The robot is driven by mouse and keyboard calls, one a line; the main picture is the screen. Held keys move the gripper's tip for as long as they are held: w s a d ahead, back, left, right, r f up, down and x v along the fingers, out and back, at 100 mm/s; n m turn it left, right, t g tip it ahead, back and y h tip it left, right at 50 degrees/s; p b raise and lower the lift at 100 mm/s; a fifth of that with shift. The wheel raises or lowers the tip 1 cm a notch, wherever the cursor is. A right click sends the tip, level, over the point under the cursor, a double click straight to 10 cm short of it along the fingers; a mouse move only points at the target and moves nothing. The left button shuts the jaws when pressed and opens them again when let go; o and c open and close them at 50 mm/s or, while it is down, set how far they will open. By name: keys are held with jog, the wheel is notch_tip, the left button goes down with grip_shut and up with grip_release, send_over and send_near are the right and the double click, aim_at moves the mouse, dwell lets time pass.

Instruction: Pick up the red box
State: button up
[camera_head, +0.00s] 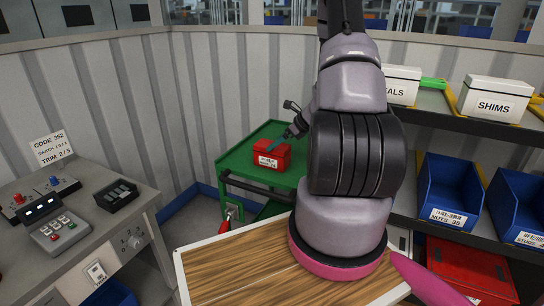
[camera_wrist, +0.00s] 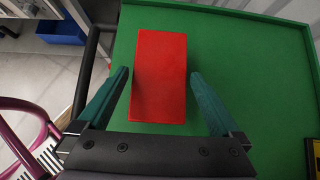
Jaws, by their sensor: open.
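The red box (camera_head: 270,156) sits on a green cart top (camera_head: 236,166) in the middle of the head view, with a white label on its front. My gripper (camera_head: 284,142) is at the box in the head view, partly hidden by my arm. In the wrist view the red box (camera_wrist: 160,76) lies between the two teal fingers of my gripper (camera_wrist: 159,76). The fingers are spread, one on each side, with narrow gaps to the box. The gripper is open and holds nothing.
A control desk (camera_head: 80,240) stands at the left. At the right, shelves hold blue bins (camera_head: 448,190), a white SHIMS box (camera_head: 494,100) and a red crate (camera_head: 470,270). A wooden surface (camera_head: 240,265) is in front.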

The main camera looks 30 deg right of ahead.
jog(key=x, duration=0.6)
jog(key=shift+f, duration=0.1)
jog(key=shift+c, duration=0.3)
jog(key=shift+w+a, duration=0.1)
jog(key=c, duration=1.5)
